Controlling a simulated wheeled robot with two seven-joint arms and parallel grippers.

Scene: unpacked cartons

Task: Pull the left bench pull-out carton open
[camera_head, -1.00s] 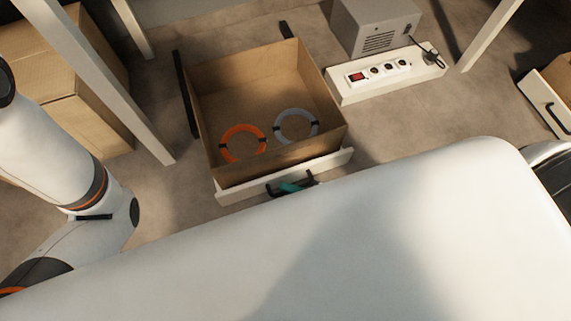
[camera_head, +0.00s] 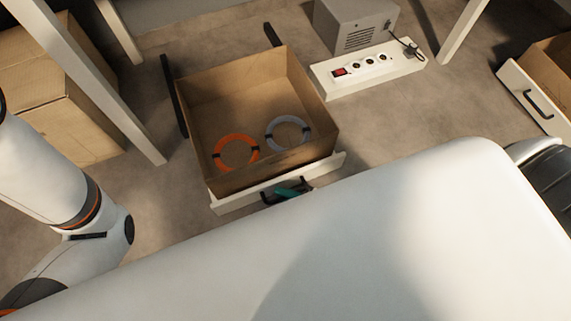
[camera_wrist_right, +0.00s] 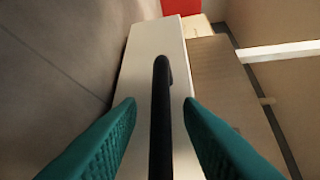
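The left pull-out carton (camera_head: 262,176) is a brown open-topped box with a white front panel (camera_head: 232,203) and a dark bar handle (camera_head: 270,198). It stands out from its dark rails. An orange ring (camera_head: 236,152) and a grey ring (camera_head: 288,133) lie in it. My right gripper (camera_head: 288,190) is at the handle; only a bit of teal finger shows past my white body. In the right wrist view, the teal fingers of my right gripper (camera_wrist_right: 159,104) stand either side of the black handle (camera_wrist_right: 161,120), with a gap on each side. My left gripper is out of view.
A white power strip (camera_head: 390,69) and a grey metal box (camera_head: 345,30) stand right of the carton. White bench legs (camera_head: 110,105) rise left and right. Closed cardboard boxes (camera_head: 75,125) are at left. Another carton with a white front (camera_head: 517,87) is at right.

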